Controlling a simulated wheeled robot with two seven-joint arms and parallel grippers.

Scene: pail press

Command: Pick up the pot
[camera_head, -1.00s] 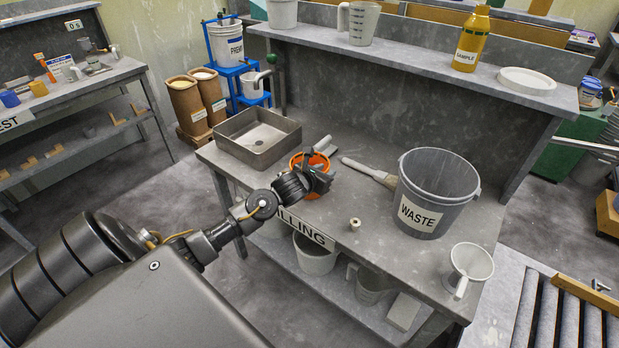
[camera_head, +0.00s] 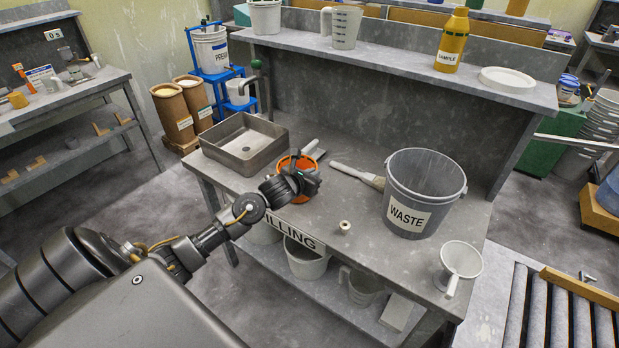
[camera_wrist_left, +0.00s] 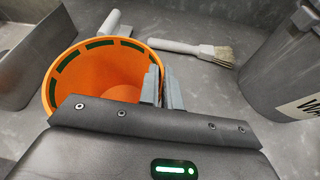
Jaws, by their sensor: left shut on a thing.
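The pot is an orange open-topped vessel (camera_head: 286,165) on or just above the grey bench, right of the metal basin. My left gripper (camera_head: 308,178) is at its right side and hides part of it. In the left wrist view, the pot (camera_wrist_left: 95,75) is upright or nearly so, empty inside, with dark dashes around its inner rim. The left gripper's fingers (camera_wrist_left: 162,86) are shut on the pot's right wall, one inside and one outside. I cannot tell whether the pot's base touches the bench. My right gripper is not in view.
A metal basin (camera_head: 245,143) stands left of the pot. A brush (camera_head: 358,175) lies to the right, before the grey WASTE pail (camera_head: 424,190). A small pale spool (camera_head: 345,227) and a white funnel-like cup (camera_head: 460,262) are near the front edge. A shelf (camera_head: 400,55) runs above the back.

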